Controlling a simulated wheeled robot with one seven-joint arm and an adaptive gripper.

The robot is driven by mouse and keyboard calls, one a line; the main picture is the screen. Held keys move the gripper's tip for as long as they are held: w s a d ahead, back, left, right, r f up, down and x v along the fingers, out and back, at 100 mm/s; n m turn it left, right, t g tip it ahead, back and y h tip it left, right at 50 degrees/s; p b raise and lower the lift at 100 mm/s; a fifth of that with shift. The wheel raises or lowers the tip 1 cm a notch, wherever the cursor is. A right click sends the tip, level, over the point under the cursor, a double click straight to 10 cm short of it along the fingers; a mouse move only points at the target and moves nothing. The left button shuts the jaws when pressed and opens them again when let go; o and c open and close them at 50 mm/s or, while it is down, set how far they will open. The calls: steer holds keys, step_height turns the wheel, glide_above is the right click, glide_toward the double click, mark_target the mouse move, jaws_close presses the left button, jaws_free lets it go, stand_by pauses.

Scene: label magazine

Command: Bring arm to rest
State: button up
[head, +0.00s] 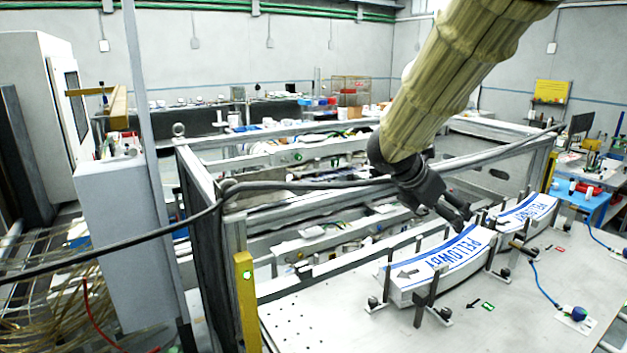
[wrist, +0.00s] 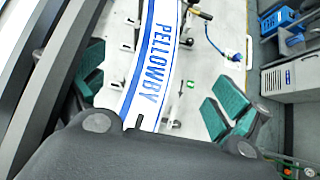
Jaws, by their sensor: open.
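My arm reaches down from the top right of the head view, and my gripper (head: 458,218) is over the back edge of the label magazine. In the wrist view my gripper (wrist: 152,92) is open, its green-padded fingers wide apart. The stack also shows in the wrist view (wrist: 152,62), passing between the fingers in the picture. I cannot tell the height gap. A second label stack (head: 527,214) lies further right. Nothing shows in the gripper's grasp.
The pale table (head: 330,325) is mostly clear at the front. A metal frame (head: 215,215) with a dark cable stands left and behind. A blue knob (head: 578,314) on a cable sits at the right. A yellow post (head: 246,300) stands at the table's left edge.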

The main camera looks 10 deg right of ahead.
steer(key=p, duration=0.2)
glide_above(448, 256)
step_height(448, 256, down, 7)
steer(key=shift+w+f, duration=0.1)
steer(key=shift+r, duration=0.25)
steer(key=shift+f+p, duration=0.15)
steer(key=shift+p, duration=0.15)
